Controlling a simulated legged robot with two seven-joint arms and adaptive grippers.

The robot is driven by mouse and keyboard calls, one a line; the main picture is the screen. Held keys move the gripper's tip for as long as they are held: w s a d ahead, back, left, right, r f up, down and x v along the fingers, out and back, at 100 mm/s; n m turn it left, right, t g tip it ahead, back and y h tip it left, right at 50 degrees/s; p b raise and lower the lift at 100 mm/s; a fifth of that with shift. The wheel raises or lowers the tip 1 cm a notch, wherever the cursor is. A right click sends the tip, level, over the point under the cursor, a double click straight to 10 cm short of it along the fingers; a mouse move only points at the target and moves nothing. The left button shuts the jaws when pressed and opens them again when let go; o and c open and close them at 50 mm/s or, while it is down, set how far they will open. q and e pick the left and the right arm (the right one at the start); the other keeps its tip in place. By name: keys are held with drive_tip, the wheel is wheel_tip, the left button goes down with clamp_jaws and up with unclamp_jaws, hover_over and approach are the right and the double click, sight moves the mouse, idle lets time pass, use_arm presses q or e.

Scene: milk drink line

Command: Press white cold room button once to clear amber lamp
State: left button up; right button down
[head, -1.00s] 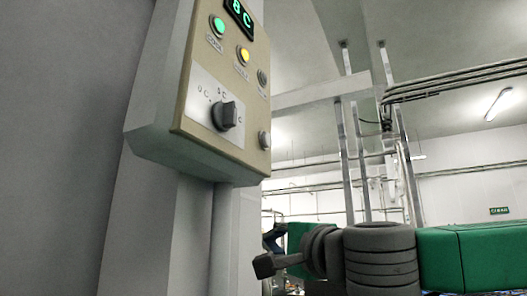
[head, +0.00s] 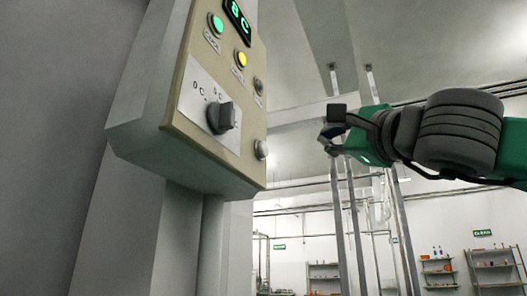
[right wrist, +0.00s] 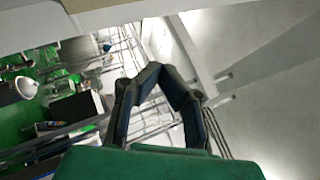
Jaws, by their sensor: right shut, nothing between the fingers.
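The control box (head: 170,135) is fixed to a grey column at the left in the head view. Its beige face carries a lit green lamp (head: 216,23), a lit amber lamp (head: 241,59), an unlit dark lamp (head: 258,86), and a black rotary knob (head: 223,117). The white button (head: 261,149) sits low on the face near its right edge. My right gripper (head: 328,136) is shut and empty, to the right of the button and apart from it. In the right wrist view its fingers (right wrist: 160,70) meet at the tips. My left gripper is not in view.
A green display (head: 238,18) tops the box. Vertical metal posts (head: 345,220) stand behind my right gripper. Shelves (head: 495,268) with small items line the far wall. The space between the gripper and the box looks clear.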

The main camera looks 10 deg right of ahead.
sight(264, 149)
drive_tip(key=shift+w, duration=0.15)
drive_tip(key=w+a+p, duration=0.1)
drive_tip(key=w+a, duration=0.3)
drive_tip(key=a, duration=0.3)
drive_tip(key=shift+w+a, duration=0.15)
drive_tip(key=shift+w, duration=0.2)
drive_tip(key=shift+d, duration=0.4)
drive_tip(key=shift+a, duration=0.35)
drive_tip(key=shift+d, duration=0.2)
drive_tip(key=shift+a, duration=0.1)
